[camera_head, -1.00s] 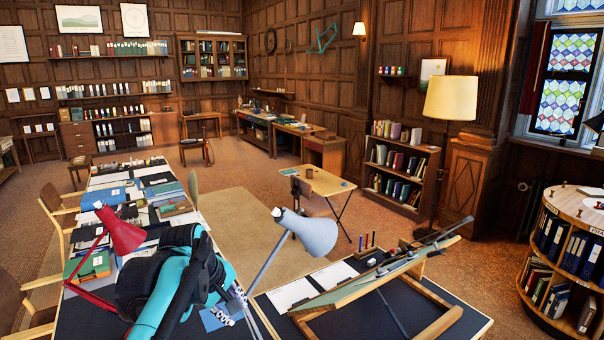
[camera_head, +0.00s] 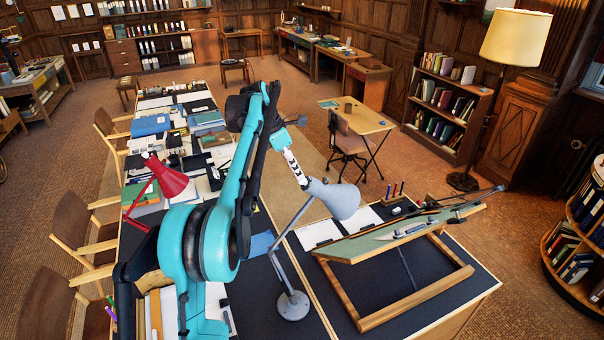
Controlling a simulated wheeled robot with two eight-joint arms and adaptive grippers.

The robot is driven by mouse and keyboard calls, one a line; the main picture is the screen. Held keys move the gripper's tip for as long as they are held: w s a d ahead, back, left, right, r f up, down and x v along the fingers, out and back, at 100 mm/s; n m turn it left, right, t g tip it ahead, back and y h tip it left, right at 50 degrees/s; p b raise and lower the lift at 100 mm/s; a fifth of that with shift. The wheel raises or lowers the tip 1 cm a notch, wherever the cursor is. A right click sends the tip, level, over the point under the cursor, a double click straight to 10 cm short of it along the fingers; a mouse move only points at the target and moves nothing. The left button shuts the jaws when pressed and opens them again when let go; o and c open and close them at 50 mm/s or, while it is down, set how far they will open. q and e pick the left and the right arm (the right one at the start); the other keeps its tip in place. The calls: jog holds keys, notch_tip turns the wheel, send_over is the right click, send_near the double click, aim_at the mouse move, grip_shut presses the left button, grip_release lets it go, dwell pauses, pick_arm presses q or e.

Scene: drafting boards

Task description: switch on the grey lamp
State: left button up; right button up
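The grey lamp (camera_head: 334,197) stands on the dark desk top, with its round base (camera_head: 292,305) on the surface and its shade tilted down to the right. My teal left arm rises from the lower left, bends at the top and comes down to the lamp. My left gripper (camera_head: 298,172) is at the upper left end of the shade, seeming to touch it or nearly so. Its fingers are small and seen edge-on, so their opening is unclear. The shade's underside is hidden, and I see no glow from it. My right gripper is out of view.
A red lamp (camera_head: 166,177) stands to the left, close to my arm. A tilted drafting board (camera_head: 375,238) on a wooden frame is right of the grey lamp. A lit floor lamp (camera_head: 515,38) stands at the back right. Chairs line the table's left side.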

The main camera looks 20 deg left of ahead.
aim_at(303, 181)
pick_arm(q)
jog(key=x, duration=0.2)
jog(key=shift+w+d+f, duration=0.15)
jog(key=shift+w+f, duration=0.05)
jog(key=shift+f, duration=0.1)
jog(key=shift+d+f, duration=0.1)
jog(key=shift+f, duration=0.4)
jog(key=shift+c, duration=0.2)
grip_shut()
